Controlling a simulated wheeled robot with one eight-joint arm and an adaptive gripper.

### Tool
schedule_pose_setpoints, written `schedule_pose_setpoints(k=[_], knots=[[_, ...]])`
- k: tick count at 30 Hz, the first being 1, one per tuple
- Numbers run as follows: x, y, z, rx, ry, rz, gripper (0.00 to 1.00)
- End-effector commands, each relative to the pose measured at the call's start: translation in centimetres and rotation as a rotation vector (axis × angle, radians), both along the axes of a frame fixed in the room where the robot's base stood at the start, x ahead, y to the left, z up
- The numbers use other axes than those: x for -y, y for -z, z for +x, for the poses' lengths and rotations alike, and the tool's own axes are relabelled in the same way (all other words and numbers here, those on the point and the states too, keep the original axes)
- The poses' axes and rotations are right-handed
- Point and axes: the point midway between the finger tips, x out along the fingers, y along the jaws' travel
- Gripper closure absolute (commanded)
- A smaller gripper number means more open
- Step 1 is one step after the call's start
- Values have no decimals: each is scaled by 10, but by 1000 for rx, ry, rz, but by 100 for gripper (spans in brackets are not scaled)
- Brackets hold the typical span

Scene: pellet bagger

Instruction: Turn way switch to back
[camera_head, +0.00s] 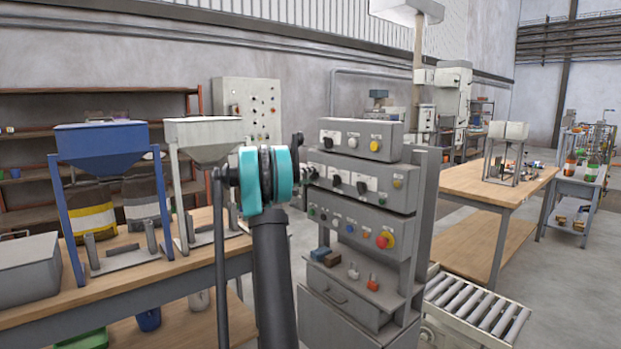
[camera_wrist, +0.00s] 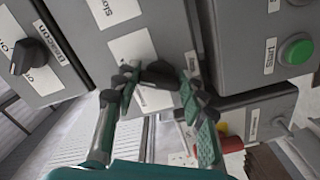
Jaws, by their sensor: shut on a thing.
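My gripper (camera_wrist: 160,84) has its two fingers on either side of a black rotary knob (camera_wrist: 158,72) on a grey control box, and is shut on it. White label plates sit around this knob; the one above it appears to read "Slow". I cannot read a "way" label, so its name is not certain from the picture. In the head view my gripper (camera_head: 306,173) reaches the left end of the middle control box (camera_head: 345,165). The gripped knob is hidden there behind my gripper.
Another black knob (camera_wrist: 24,60), labelled "Beacon", is on a box at the left of the wrist view. A green button (camera_wrist: 296,49) is at the right. A red stop button (camera_head: 385,240) is on the lower box. A shelf (camera_head: 345,280) with small objects juts out below.

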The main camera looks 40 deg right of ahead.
Motion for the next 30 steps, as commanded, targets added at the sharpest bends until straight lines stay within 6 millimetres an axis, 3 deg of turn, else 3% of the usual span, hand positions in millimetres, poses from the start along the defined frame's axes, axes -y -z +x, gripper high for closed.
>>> schedule_pose_setpoints(k=[12,13,17,26,30], knots=[[-1,1,0,8,1,3,88],[-1,1,0,8,1,3,55],[0,1,0,8,0,3,39],[-1,0,0,6,0,2,38],[-10,0,0,6,-2,2,38]])
